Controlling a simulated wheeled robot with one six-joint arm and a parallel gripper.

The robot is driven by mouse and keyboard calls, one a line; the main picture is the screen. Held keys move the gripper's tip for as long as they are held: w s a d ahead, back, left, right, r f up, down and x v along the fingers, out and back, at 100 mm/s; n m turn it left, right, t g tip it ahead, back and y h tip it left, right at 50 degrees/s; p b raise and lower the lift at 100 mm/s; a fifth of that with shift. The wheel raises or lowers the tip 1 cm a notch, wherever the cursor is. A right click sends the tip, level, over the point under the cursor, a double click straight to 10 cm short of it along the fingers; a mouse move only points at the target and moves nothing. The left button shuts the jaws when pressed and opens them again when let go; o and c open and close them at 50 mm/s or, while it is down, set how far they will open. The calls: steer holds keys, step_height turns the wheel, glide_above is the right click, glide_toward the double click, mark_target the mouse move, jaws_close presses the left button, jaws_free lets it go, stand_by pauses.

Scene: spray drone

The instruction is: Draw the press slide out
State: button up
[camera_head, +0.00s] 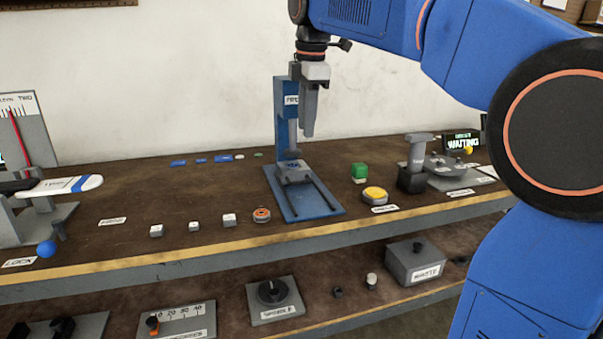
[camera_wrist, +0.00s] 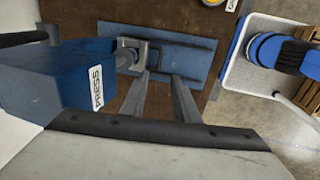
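The press (camera_head: 284,110) is a blue column with a blue base plate (camera_head: 316,207) on the bench. Its grey slide (camera_head: 294,173) sits at the back of the plate, under the column, with two dark rails running forward from it. In the wrist view, the blue press head (camera_wrist: 45,88) with its PRESS label is at left, and the rails lie on the base plate (camera_wrist: 185,65). My gripper (camera_head: 307,132) hangs above the slide, pointing down. In the wrist view its two fingers (camera_wrist: 160,76) are apart with nothing between them.
The bench's yellow front edge (camera_head: 200,255) lies ahead.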

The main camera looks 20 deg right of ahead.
mark_target(303, 183)
steer(key=w+f, duration=0.1)
steer(key=f, duration=0.4)
steer(key=w+f, duration=0.1)
steer(key=f, duration=0.4)
steer(key=w+f, duration=0.1)
steer(key=f, duration=0.4)
steer(key=shift+f, duration=0.1)
jaws_close()
